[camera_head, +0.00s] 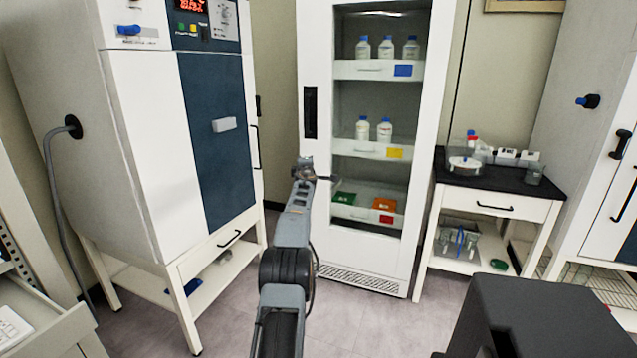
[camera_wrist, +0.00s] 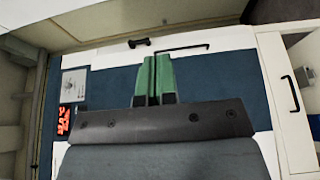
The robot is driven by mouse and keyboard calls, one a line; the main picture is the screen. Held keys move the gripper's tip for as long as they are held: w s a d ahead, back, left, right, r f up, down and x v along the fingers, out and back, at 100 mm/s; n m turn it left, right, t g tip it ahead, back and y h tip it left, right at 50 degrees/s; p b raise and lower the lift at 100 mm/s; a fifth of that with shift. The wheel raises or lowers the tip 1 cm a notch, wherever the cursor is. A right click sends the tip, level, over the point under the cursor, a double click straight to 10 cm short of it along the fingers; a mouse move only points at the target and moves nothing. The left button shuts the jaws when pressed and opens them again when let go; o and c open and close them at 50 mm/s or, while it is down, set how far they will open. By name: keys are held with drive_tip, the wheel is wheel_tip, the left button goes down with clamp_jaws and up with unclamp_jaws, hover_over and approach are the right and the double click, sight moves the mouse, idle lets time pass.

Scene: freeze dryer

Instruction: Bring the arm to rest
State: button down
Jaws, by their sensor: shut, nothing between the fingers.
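My arm reaches up and forward from the bottom middle of the head view. Its end is near the front of the glass-door cabinet (camera_head: 315,130), and the fingers are hard to make out there. In the wrist view my gripper (camera_wrist: 154,60) shows two green fingers side by side, shut with nothing between them. Behind the fingers is the dark blue and white front of the freeze dryer (camera_wrist: 215,85), turned sideways. The freeze dryer (camera_head: 160,140) stands at the left in the head view, with its blue door closed.
The glass-door cabinet holds bottles and small trays on shelves. A black-topped side table (camera_head: 492,186) with lab items stands right of it. A white cabinet (camera_head: 585,130) is at the far right, a drawer unit (camera_head: 50,325) at the lower left. Grey floor (camera_head: 350,325) is clear between them.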

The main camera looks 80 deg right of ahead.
drive_tip(key=s+a+b, duration=0.2)
drive_tip(key=s+b, duration=0.1)
drive_tip(key=s, duration=0.3)
drive_tip(key=shift+a, duration=0.25)
drive_tip(key=shift+r, duration=0.1)
